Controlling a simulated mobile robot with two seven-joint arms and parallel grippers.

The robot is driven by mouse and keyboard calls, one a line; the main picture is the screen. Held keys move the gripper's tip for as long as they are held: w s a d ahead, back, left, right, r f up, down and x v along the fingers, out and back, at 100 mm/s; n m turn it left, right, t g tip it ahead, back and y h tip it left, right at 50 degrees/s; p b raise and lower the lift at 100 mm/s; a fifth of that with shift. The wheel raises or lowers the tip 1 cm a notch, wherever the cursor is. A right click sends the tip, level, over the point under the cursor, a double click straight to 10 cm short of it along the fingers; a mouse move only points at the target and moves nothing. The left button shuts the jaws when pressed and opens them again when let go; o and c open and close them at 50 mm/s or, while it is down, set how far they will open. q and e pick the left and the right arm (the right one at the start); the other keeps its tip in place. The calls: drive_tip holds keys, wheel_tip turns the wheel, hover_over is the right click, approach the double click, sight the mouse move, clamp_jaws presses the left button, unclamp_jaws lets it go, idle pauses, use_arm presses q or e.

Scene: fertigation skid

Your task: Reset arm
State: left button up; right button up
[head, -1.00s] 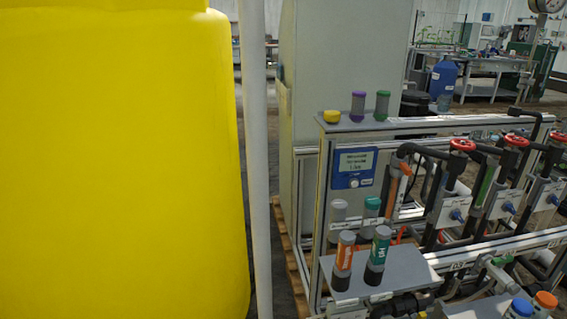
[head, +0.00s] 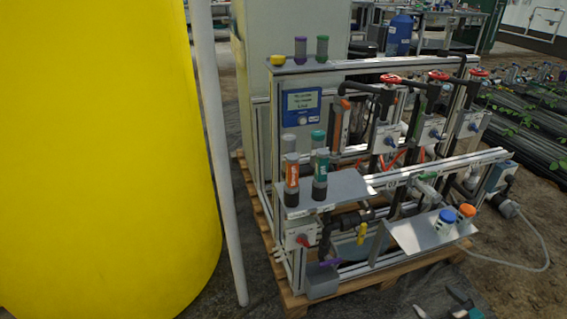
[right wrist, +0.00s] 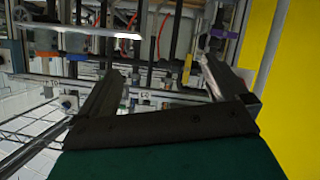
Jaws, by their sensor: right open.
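My right gripper (head: 440,303) shows at the bottom edge of the head view, in front of the skid's pallet and low at the right. Only its dark finger ends and a bit of its green body show. In the right wrist view its two dark fingers (right wrist: 162,75) stand wide apart, with nothing held between them. Skid pipes and rails show beyond the fingers, apart from them as far as I can tell. My left gripper is in neither view.
The fertigation skid (head: 372,193) stands on a wooden pallet (head: 360,280). A yellow tank (head: 95,150) and a white pole (head: 214,150) are at left. Probes stand on a grey shelf (head: 345,186); a sloped plate (head: 405,238) holds capped bottles. Floor (head: 520,215) at right is mostly clear, with a hose.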

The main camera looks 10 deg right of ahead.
drive_tip(key=s+a+r+g+y, duration=0.15)
drive_tip(key=a+r, duration=0.25)
drive_tip(key=a, duration=0.7)
drive_tip(key=s+a+r+y, duration=0.15)
drive_tip(key=a+r, duration=0.35)
drive_tip(key=a, duration=0.6)
drive_tip(key=s+a+r+g, duration=0.15)
drive_tip(key=a+r, duration=0.25)
drive_tip(key=a, duration=0.6)
use_arm(q)
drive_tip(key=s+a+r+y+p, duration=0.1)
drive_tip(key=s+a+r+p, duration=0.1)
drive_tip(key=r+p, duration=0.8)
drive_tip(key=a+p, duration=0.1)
drive_tip(key=p, duration=0.4)
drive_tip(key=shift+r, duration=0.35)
use_arm(e)
wheel_tip(320, 180, up, 11)
drive_tip(key=s+d+m+h, duration=0.1)
drive_tip(key=d, duration=0.1)
drive_tip(key=shift+s+t, duration=0.3)
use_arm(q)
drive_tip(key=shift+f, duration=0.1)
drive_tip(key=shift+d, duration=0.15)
